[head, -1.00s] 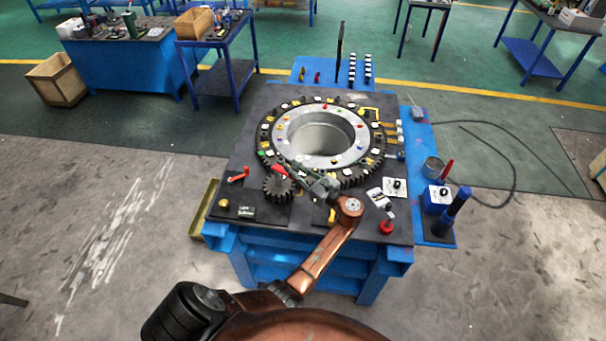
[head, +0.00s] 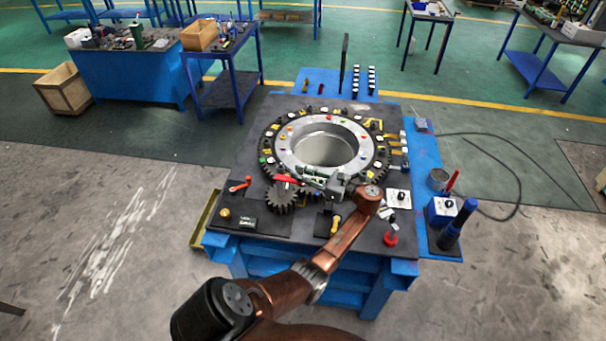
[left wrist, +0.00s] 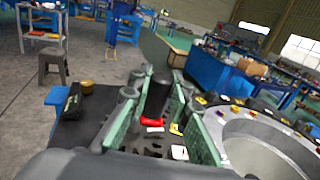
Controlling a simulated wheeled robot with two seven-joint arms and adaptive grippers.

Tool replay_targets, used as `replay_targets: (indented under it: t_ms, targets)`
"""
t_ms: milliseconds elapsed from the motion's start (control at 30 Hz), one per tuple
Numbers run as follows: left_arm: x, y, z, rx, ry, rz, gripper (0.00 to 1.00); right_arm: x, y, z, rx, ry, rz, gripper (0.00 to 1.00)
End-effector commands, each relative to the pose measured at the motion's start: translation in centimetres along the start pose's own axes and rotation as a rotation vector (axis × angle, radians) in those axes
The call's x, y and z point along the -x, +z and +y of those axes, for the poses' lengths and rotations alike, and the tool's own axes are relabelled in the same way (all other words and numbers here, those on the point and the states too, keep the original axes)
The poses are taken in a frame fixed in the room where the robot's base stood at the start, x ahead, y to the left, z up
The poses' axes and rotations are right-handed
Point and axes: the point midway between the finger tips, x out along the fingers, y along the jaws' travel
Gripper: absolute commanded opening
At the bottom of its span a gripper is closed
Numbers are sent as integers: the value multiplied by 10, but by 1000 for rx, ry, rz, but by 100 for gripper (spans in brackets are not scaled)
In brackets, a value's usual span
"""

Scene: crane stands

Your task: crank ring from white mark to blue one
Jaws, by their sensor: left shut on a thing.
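The toothed ring (head: 294,162) lies flat on a dark table top around a round opening, with small coloured pieces on it; I cannot tell which are the white and blue marks. A small pinion gear (head: 280,203) sits at its front left. A red crank arm (head: 287,179) lies above the pinion. My left gripper (head: 304,178) reaches in over the ring's front edge. My right gripper is not in view.
A red lever (head: 240,184) stands left of the pinion. A red button (head: 390,239), white plates and a blue box (head: 443,210) are on the right. A dark upright post (head: 344,65) rises behind the ring. A stool (left wrist: 52,66) stands on the floor.

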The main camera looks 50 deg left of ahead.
Motion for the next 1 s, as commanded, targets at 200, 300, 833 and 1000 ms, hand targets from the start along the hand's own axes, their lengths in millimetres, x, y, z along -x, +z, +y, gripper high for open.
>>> replay_targets:
  t_ms: [200, 300, 833, 1000]
  targets:
    - [-1, 2, -2, 3, -3, -3, 22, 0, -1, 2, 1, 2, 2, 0]
    - [0, 2, -1, 2, -3, -3, 29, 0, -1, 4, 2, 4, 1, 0]
    - [1, 15, -1, 5, -2, -2, 36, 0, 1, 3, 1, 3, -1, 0]
    - [1, 48, -1, 7, -2, -2, 36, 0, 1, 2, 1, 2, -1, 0]
